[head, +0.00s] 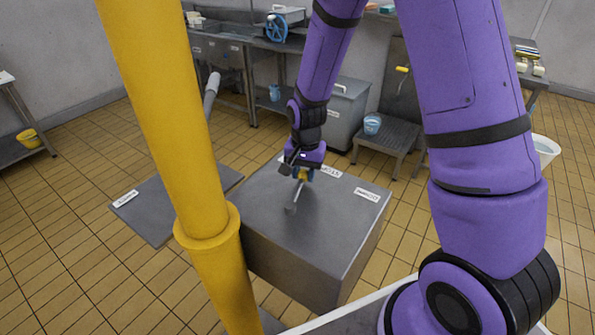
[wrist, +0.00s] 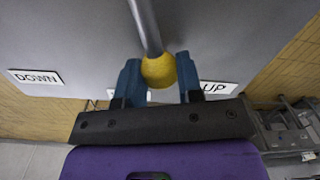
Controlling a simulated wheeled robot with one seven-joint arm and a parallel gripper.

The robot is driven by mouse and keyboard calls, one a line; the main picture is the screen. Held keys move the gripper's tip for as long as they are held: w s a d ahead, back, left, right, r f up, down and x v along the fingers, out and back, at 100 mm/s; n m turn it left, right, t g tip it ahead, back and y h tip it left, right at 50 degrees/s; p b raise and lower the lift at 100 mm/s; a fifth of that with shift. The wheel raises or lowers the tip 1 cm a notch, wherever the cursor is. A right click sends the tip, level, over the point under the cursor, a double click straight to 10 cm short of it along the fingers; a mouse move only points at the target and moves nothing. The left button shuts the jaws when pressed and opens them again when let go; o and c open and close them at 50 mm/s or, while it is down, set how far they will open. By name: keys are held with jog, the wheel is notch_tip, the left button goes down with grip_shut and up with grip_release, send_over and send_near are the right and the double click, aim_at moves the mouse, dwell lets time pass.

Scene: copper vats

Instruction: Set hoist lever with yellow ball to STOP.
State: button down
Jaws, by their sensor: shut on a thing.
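The hoist lever is a thin grey rod (wrist: 144,25) ending in a yellow ball (wrist: 158,70). In the head view the rod (head: 297,195) rises from the top of a grey block (head: 275,215). My gripper (wrist: 159,80) is shut on the yellow ball, with a blue finger on each side; it also shows in the head view (head: 303,174). In the wrist view a DOWN label (wrist: 36,77) lies well to the left and an UP label (wrist: 215,87) lies close on the right. A label between them is mostly hidden by my gripper, its words unreadable.
A yellow post (head: 170,120) stands close in front, left of the block. A dark plate (head: 165,208) with another grey lever (head: 211,92) lies left of the block.

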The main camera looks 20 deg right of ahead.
jog(key=shift+s+d+m, duration=1.3)
jog(key=shift+s+m, duration=0.1)
jog(key=shift+m, duration=0.3)
jog(key=c, duration=0.8)
grip_release()
jog(key=shift+r, duration=0.15)
notch_tip(320, 180, up, 11)
jog(key=shift+s+f, duration=0.1)
jog(key=shift+f, duration=0.1)
